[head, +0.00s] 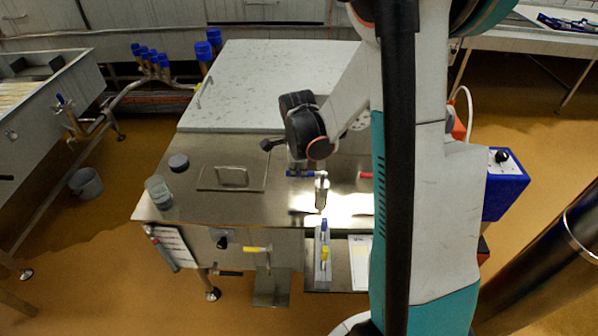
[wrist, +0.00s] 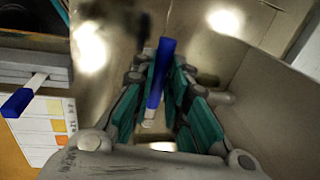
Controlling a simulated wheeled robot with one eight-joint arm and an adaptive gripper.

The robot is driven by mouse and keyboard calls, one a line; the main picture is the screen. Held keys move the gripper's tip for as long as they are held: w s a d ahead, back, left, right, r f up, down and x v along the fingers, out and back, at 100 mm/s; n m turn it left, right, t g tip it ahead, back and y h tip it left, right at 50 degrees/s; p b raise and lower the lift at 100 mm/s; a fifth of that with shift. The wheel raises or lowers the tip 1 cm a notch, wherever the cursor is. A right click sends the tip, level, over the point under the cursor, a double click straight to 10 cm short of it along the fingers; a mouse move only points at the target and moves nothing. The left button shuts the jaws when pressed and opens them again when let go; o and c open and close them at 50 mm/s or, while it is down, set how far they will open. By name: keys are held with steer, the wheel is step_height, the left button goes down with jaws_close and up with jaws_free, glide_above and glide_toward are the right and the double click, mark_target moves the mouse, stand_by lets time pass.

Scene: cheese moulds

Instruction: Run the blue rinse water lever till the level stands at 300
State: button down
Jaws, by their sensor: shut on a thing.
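The blue lever (head: 300,173) sits on the steel top, at the left of a metal spout (head: 321,191). In the wrist view the blue lever (wrist: 161,68) stands between the two green-padded fingers. My gripper (wrist: 160,92) is shut on it. In the head view my gripper is at the lever, below the dark wrist, and its fingers are mostly hidden. No level marking at 300 can be read in either view.
A red handle (head: 366,175) lies to the right of the spout. A glass vessel (head: 158,191) and a dark round puck (head: 179,162) stand at the left of the steel top.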

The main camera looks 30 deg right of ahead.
steer(key=shift+w, duration=0.1)
stand_by(0.4)
steer(key=c, duration=1.6)
jaws_free()
steer(key=shift+o, duration=0.2)
steer(key=shift+r, duration=0.1)
step_height(320, 180, up, 12)
steer(key=s+a, duration=0.1)
steer(key=s, duration=0.1)
steer(key=shift+a+f, duration=0.15)
steer(key=shift+f, duration=0.05)
